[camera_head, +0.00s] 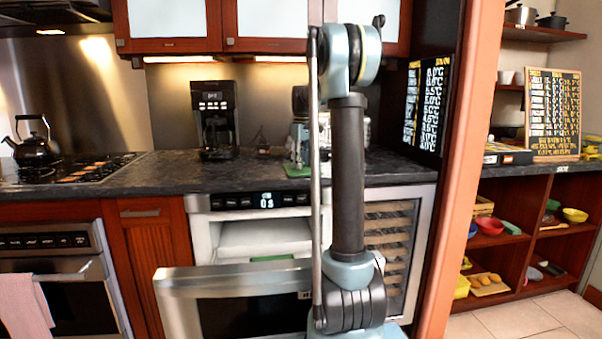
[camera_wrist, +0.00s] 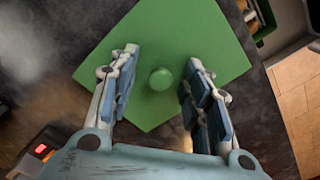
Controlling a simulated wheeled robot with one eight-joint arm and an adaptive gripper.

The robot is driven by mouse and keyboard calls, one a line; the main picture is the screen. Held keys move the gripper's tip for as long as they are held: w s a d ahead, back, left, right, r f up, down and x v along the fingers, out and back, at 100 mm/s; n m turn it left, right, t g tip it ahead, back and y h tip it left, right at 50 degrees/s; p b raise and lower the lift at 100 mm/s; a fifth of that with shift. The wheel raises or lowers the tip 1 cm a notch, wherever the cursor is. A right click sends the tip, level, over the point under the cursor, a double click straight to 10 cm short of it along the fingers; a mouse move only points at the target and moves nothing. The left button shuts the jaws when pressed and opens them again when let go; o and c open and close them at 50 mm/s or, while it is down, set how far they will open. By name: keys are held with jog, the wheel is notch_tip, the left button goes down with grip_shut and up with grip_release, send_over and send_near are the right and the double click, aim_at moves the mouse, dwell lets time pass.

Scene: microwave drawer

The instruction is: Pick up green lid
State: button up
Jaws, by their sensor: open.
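The green lid (camera_wrist: 155,35) is a flat square plate with a round green knob (camera_wrist: 161,79) at its middle. It lies on the dark countertop; in the head view only a bit of the green lid (camera_head: 297,171) shows, partly hidden by my arm. My gripper (camera_wrist: 162,62) is above the lid, its two fingers apart on the left and right of the knob. Nothing is held. In the head view my gripper (camera_head: 299,150) points down over the counter, partly behind my arm.
The microwave drawer (camera_head: 225,280) stands open below the counter, with something green (camera_head: 272,258) inside. A coffee maker (camera_head: 214,120) stands left of the lid. A kettle (camera_head: 35,145) is on the stove. A wooden post (camera_head: 468,170) and shelves are at right.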

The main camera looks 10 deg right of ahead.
jog(key=shift+c, duration=0.3)
grip_shut()
